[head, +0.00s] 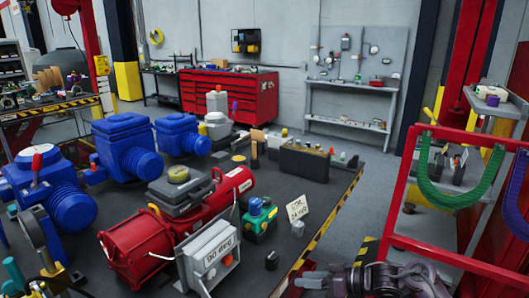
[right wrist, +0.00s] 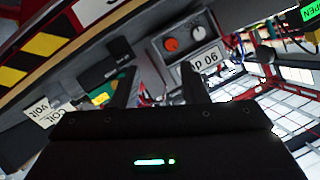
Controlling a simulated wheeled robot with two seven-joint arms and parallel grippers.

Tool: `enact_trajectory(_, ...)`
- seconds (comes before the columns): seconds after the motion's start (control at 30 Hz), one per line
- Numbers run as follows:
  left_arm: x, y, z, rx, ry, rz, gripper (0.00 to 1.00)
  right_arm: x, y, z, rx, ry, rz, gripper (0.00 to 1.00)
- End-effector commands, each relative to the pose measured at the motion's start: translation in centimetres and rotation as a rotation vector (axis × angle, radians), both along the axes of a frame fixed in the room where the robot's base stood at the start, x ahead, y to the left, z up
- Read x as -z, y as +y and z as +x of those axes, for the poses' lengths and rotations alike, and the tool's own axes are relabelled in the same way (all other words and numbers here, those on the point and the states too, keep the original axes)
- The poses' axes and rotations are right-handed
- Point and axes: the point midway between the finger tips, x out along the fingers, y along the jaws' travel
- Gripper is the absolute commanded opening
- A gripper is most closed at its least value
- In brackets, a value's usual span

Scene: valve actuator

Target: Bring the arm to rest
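My right gripper (head: 312,283) shows at the bottom edge of the head view, right of the workbench's striped front corner, with my dark arm behind it. In the right wrist view its two dark fingers (right wrist: 160,88) stand apart with nothing between them, so it is open and empty. It appears clear of the bench and touches nothing that I can see. The rest of my right arm is cut off by the bottom edge. My left gripper is not in view.
A red frame with hoses (head: 403,190) stands at right. Grey floor (head: 345,235) lies between.

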Motion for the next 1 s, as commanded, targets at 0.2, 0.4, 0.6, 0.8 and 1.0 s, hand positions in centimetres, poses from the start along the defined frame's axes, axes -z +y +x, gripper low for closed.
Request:
enact_trajectory(0.2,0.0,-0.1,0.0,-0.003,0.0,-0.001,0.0,3.9,-0.4,0.0,0.064,0.014,-0.01,0.4)
enact_trajectory(0.4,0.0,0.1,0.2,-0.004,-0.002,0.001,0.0,8.5,-1.0,-0.4,0.136,0.032,-0.035,0.4)
enact_trajectory(0.6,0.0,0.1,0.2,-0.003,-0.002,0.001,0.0,15.3,-1.9,-1.9,0.233,0.069,-0.089,0.4)
enact_trajectory(0.8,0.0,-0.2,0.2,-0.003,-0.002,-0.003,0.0,25.6,-3.8,-6.7,0.358,0.149,-0.208,0.4)
enact_trajectory(1.0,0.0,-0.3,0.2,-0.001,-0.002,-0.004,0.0,37.2,-6.4,-16.6,0.465,0.279,-0.408,0.4)
